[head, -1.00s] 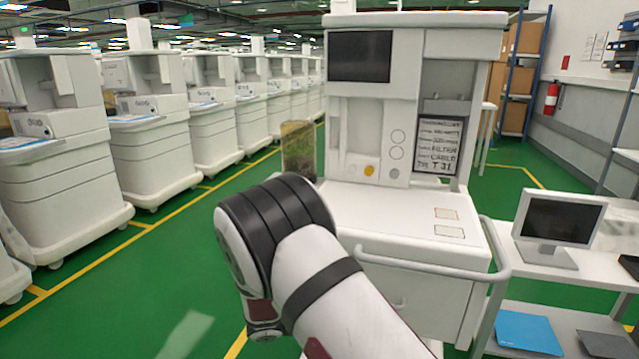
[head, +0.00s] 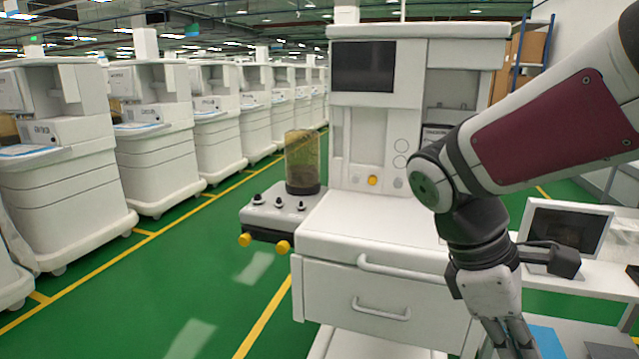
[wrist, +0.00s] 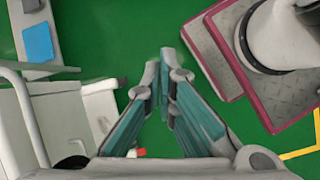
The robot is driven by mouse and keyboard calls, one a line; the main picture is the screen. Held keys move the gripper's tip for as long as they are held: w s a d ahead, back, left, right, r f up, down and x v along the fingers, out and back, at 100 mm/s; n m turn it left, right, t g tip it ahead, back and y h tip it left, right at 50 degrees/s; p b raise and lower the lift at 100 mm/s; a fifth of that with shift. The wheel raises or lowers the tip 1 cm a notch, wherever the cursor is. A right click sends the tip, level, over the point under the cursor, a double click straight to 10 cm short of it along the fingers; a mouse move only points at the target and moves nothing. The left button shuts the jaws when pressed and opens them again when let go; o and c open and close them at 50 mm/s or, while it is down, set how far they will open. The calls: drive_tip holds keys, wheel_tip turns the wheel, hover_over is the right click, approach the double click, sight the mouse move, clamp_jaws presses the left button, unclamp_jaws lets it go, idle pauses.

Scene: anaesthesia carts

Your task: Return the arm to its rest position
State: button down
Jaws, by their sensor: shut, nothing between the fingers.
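My gripper (wrist: 163,80) points down over the green floor in the wrist view, its two fingers together at the tips with nothing between them. In the head view my arm comes in from the upper right, bends at the elbow, and my gripper (head: 513,345) hangs at the bottom edge, partly cut off. It hangs in front of the right side of the white anaesthesia cart (head: 330,285), and my arm hides part of that cart.
A side table (head: 595,278) with a monitor (head: 562,232) stands close at the right, with a blue item (wrist: 38,41) on its lower shelf. The cart's handle (head: 400,268) juts forward. Several more carts (head: 65,190) line the left. Green floor (head: 200,285) is open at left.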

drive_tip(key=s+a+m+t+y, duration=0.2)
drive_tip(key=s+m+y, duration=0.1)
drive_tip(key=s+m, duration=0.35)
drive_tip(key=s+a+m+t+y, duration=0.2)
drive_tip(key=s+m, duration=0.3)
drive_tip(key=s, duration=0.2)
wheel_tip(320, 180, up, 20)
drive_tip(key=t+p, duration=0.2)
drive_tip(key=p, duration=1.5)
drive_tip(key=shift+a+t+p, duration=0.25)
drive_tip(key=shift+t+p, duration=0.15)
drive_tip(key=shift+w, duration=0.1)
